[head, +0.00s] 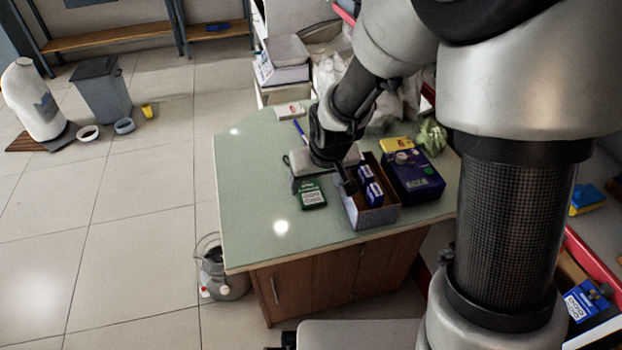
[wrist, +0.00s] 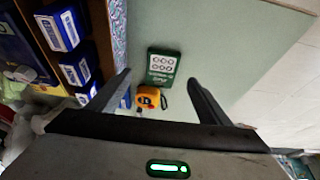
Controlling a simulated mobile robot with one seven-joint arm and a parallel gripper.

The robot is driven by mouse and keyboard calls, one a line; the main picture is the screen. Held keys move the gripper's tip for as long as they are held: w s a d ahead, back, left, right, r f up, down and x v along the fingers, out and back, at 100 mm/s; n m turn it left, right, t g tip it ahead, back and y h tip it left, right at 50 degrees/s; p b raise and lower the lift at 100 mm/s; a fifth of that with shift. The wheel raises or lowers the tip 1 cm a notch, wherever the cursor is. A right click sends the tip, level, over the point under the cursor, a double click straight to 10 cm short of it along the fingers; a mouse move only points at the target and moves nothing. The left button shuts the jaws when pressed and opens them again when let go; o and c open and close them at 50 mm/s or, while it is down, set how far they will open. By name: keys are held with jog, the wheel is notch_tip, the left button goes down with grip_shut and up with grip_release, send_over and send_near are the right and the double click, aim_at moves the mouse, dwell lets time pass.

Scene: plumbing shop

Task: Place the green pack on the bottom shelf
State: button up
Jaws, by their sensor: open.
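The green pack (head: 311,195) is a small dark green box with a white label, lying flat on the pale green table top (head: 245,190). In the wrist view the green pack (wrist: 163,64) lies ahead of and between the fingers. My gripper (head: 320,182) is open and empty above the table, close to the pack. In the wrist view my gripper (wrist: 158,82) shows both fingers spread apart, touching nothing that I can see. Red-edged shelving (head: 592,262) is partly visible at the right; I cannot tell which level is the bottom shelf.
An open box of blue packs (head: 375,215) and a dark blue box (head: 415,178) stand right of the green pack. A yellow tape measure (wrist: 148,98) lies near the pack. The table's front left is clear. A jug (head: 225,280) stands on the floor beside the table.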

aim_at(311, 193)
jog(key=shift+a+b+x, duration=0.1)
jog(key=shift+b+x, duration=0.35)
jog(key=shift+x, duration=1.1)
jog(key=shift+a+b+x, duration=0.15)
jog(key=shift+b+x, duration=0.3)
jog(key=shift+x, duration=1.1)
jog(key=shift+r, duration=0.1)
jog(key=shift+c, duration=0.2)
jog(key=c, duration=1.2)
jog(key=shift+o, duration=0.2)
jog(key=shift+r, duration=0.1)
notch_tip(311, 193, up, 9)
jog(key=p, duration=0.3)
jog(key=s+d+r+m+h, duration=0.1)
jog(key=d+r+m, duration=0.1)
jog(key=d, duration=0.5)
jog(key=s+d+r+m, duration=0.1)
jog(key=d+r, duration=0.2)
jog(key=d, duration=0.3)
jog(key=p+v, duration=0.3)
jog(key=p, duration=0.4)
jog(key=w+p+v, duration=0.1)
jog(key=p+v, duration=0.3)
jog(key=p, duration=0.3)
jog(key=d+p+v, duration=0.1)
jog(key=p+v, duration=0.3)
jog(key=p, duration=0.3)
jog(key=shift+w+r, duration=0.1)
jog(key=shift+r, duration=0.4)
